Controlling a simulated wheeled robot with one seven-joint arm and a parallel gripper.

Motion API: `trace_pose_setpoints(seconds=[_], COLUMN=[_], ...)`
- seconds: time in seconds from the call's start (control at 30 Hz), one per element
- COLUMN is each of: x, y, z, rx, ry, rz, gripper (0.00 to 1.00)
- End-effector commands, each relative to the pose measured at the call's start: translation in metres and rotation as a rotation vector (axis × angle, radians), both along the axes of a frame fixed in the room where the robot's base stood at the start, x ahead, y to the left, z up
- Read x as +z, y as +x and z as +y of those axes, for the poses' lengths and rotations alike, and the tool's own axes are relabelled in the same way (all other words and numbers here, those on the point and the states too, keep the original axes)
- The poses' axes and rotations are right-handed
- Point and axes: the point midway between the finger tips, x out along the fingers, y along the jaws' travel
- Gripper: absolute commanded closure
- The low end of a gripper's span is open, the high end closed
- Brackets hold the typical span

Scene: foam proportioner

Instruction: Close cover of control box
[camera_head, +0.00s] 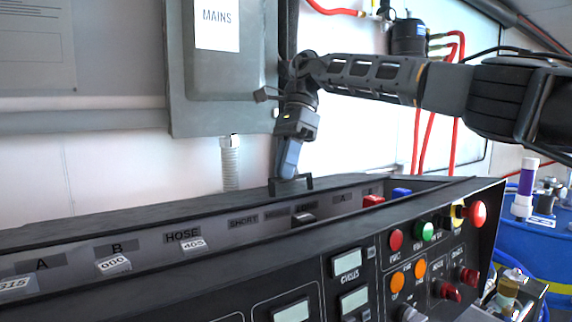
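The control box (430,270) is a long black console with buttons and small displays on its sloping front. Its cover (140,220) is a long dark panel along the back edge, standing open. The recess in front of it shows labels and switches. A small black handle (305,183) rises from the cover. My gripper (287,172) points down at this handle, with its fingertips at the handle's left part. I see the fingers nearly edge-on, so their gap and any grip on the handle are hidden.
A grey box marked MAINS (217,80) hangs on the wall just behind my gripper. A conduit (230,165) runs down from it. Red hoses (430,125) hang behind my arm. A blue drum (545,235) stands at the right.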

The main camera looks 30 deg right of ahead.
Motion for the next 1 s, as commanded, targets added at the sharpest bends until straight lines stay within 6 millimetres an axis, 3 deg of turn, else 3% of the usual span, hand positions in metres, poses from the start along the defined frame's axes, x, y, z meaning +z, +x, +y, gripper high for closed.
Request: trace_pose_setpoints(seconds=[0.1, 1.0], x=[0.0001, 0.0004], y=[0.0, 0.0001], z=[0.0001, -0.0001], rx=[0.0, 0.0], ry=[0.0, 0.0], rz=[0.0, 0.0], gripper=[1.0, 1.0])
